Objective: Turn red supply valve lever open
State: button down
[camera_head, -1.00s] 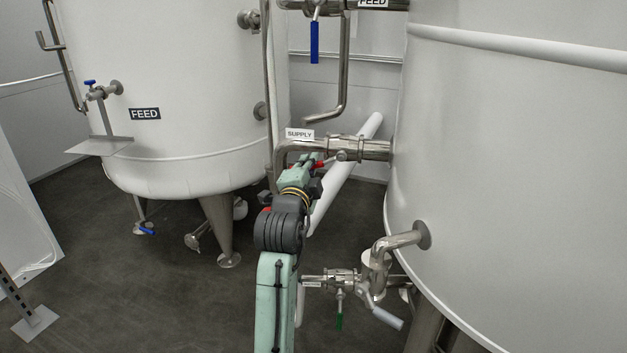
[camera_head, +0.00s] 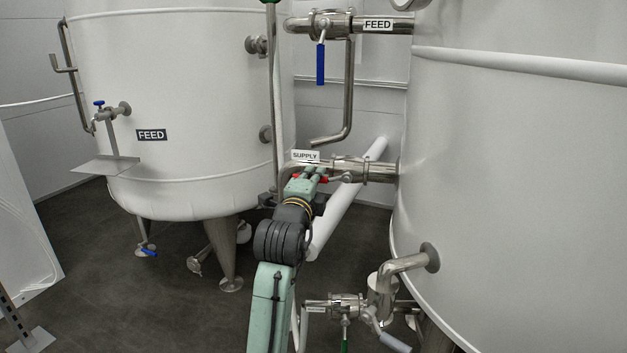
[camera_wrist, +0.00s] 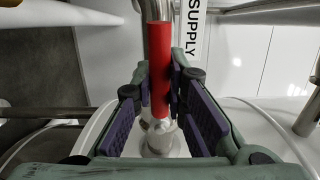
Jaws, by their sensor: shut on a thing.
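The red supply valve lever (camera_wrist: 160,65) stands lengthwise in the wrist view, with a metal valve stem at its lower end. The fingers of my gripper (camera_wrist: 160,88) lie on both sides of it and are shut on the lever. In the head view, only small bits of red show beside my gripper (camera_head: 312,174); the arm hides most of the lever. The supply pipe (camera_head: 376,170) runs from the valve to the right tank. The SUPPLY label (camera_head: 306,156) sits just above my gripper, and it also shows in the wrist view (camera_wrist: 194,30).
A large white tank (camera_head: 520,180) fills the right, and another tank (camera_head: 180,110) stands at left. A blue-handled feed valve (camera_head: 320,64) hangs above. A lower valve with a green handle (camera_head: 345,335) is near my arm. Bare dark floor (camera_head: 120,290) lies at left.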

jog(key=shift+r, duration=0.15)
jog(key=c, duration=1.6)
grip_release()
jog(key=s, duration=0.4)
jog(key=s+a, duration=0.1)
jog(key=s, duration=0.7)
jog(key=shift+a+f, duration=0.2)
jog(key=shift+a, duration=0.15)
